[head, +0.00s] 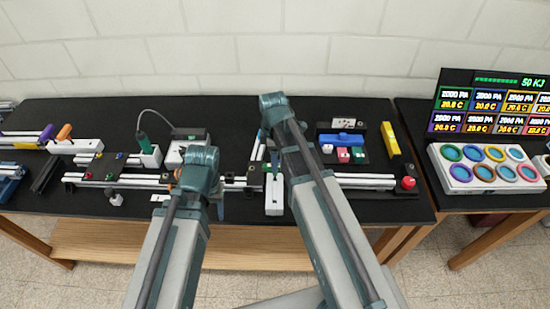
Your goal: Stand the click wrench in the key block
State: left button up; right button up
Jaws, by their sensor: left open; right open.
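I cannot tell for sure which thing is the click wrench. A green-handled tool (142,138) stands upright at a white block (151,158) left of centre. Another white block (274,196) stands near the table's front edge, between my arms; I cannot tell which block is the key block. My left gripper (219,207) is mostly hidden behind its own arm, low near the front of the rails. My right gripper (260,142) is partly hidden behind its arm, behind the front white block. Both are open, and I see nothing held.
White rails (118,184) run across the black table. An orange handle (64,132) and a purple handle (47,133) are at the left. A yellow block (390,138), blue part (341,139) and red knob (408,183) are at the right. A cup panel (480,187) stands on the right table.

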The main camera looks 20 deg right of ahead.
notch_tip(320, 180, up, 7)
jog(key=p, duration=0.5)
jog(key=shift+p, duration=0.35)
jog(key=shift+f, duration=0.1)
jog(key=s+a+f+m+h+b, duration=0.1)
jog(key=s+a+f+m+b, duration=0.9)
jog(key=s+f+b, duration=0.3)
jog(key=shift+s+a+f+m, duration=0.15)
jog(key=shift+s+a+m, duration=0.05)
jog(key=shift+s+m, duration=0.4)
dwell(2.4)
